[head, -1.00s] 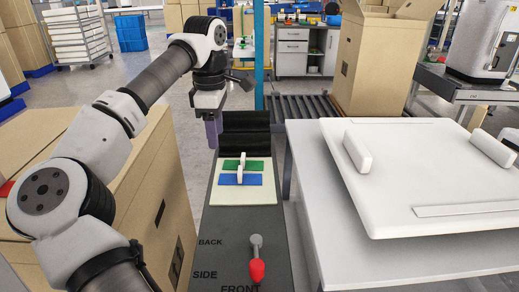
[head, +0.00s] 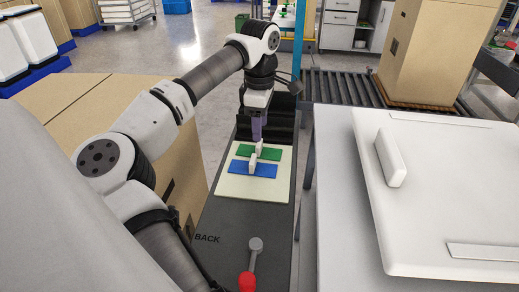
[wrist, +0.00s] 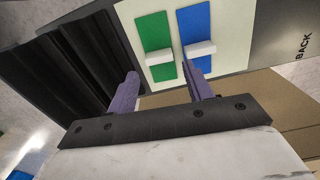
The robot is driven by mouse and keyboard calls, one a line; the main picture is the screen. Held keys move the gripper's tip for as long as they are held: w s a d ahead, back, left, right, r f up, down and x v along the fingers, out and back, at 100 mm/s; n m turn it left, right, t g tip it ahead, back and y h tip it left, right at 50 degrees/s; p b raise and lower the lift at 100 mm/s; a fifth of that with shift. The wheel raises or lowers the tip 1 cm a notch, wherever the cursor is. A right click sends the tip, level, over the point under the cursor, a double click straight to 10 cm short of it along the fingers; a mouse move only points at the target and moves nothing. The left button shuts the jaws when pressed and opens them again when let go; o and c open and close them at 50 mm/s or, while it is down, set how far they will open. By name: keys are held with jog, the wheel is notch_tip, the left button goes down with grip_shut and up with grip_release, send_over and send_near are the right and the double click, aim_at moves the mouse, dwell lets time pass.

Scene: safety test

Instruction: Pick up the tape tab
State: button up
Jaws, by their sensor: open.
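A green strip (head: 271,154) and a blue strip (head: 240,169) lie side by side on a pale mat (head: 270,190). Each carries a small upright white tab; the tab on the green strip (wrist: 160,57) and the tab on the blue strip (wrist: 200,49) show clearly in the wrist view. I cannot tell which of these is the tape tab. My gripper (wrist: 165,75) has purple fingers, open and empty. In the head view my gripper (head: 257,130) points down just behind and above the green strip's tab. In the wrist view both tabs lie just beyond the fingertips.
The mat lies on a dark bench marked BACK, with a red-knobbed lever (head: 248,270) in front. Black ridged material (wrist: 70,65) lies behind the mat. A white table (head: 340,200) stands close on the right. A cardboard box (head: 170,120) stands on the left.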

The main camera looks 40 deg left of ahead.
aim_at(259, 148)
jog(key=shift+a+f+p, duration=0.15)
jog(key=shift+f+p, duration=0.25)
jog(key=shift+f, duration=2.45)
jog(key=c, duration=0.7)
